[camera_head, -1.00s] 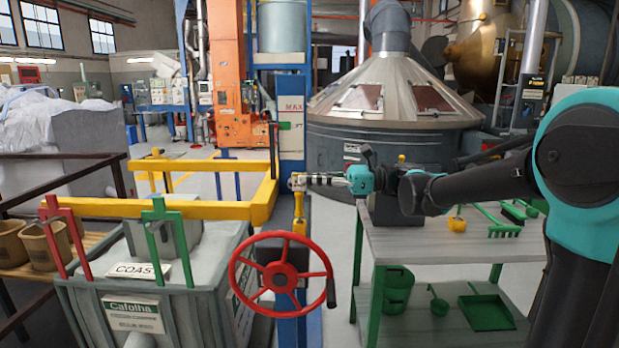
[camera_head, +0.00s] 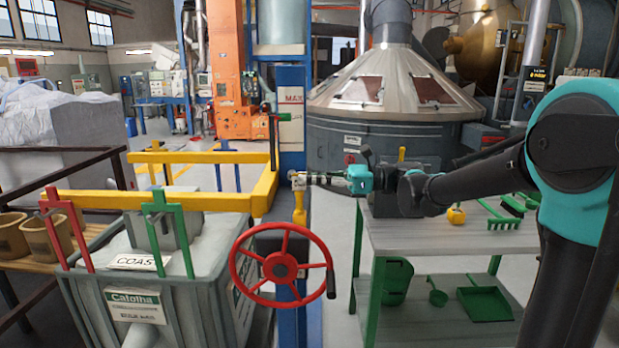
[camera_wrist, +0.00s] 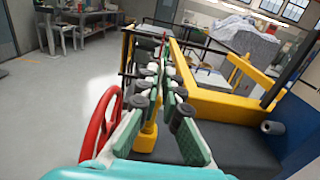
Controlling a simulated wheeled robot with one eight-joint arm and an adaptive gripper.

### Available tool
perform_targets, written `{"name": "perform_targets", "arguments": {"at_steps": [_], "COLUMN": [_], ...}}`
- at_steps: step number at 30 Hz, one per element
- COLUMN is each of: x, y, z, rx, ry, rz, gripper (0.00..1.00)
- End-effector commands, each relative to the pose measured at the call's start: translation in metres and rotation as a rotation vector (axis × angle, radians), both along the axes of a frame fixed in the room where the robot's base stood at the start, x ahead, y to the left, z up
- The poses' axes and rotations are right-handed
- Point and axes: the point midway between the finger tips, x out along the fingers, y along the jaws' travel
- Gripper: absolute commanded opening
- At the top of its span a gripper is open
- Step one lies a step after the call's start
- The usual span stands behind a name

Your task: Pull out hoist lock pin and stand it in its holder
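My gripper (camera_head: 299,181) points left, level with the top of a short yellow upright piece (camera_head: 299,206) beside the blue column. That piece may be the hoist lock pin, but I cannot tell for certain. In the wrist view my two green-and-white fingers (camera_wrist: 163,62) run close together, with a narrow gap. The yellow upright (camera_wrist: 149,137) shows below and partly behind them. Whether the fingers touch or hold it is hidden. I cannot make out the pin's holder with certainty.
A red handwheel (camera_head: 281,267) stands just below my gripper. A yellow hoist frame (camera_head: 160,203) spans the grey bin (camera_head: 175,290) at left.

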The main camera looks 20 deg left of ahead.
Motion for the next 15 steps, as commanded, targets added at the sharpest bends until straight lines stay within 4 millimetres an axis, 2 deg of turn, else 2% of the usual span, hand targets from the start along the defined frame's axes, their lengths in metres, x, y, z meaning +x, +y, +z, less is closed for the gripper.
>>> {"name": "perform_targets", "arguments": {"at_steps": [1, 5, 15], "x": [-0.0001, -0.0002, 0.0009], "y": [0.0000, 0.0000, -0.0031], "z": [0.0001, 0.0001, 0.0001], "rx": [0.000, 0.000, 0.000], "ry": [0.000, 0.000, 0.000], "rz": [0.000, 0.000, -0.001], "gripper": [0.15, 0.29, 0.29]}}
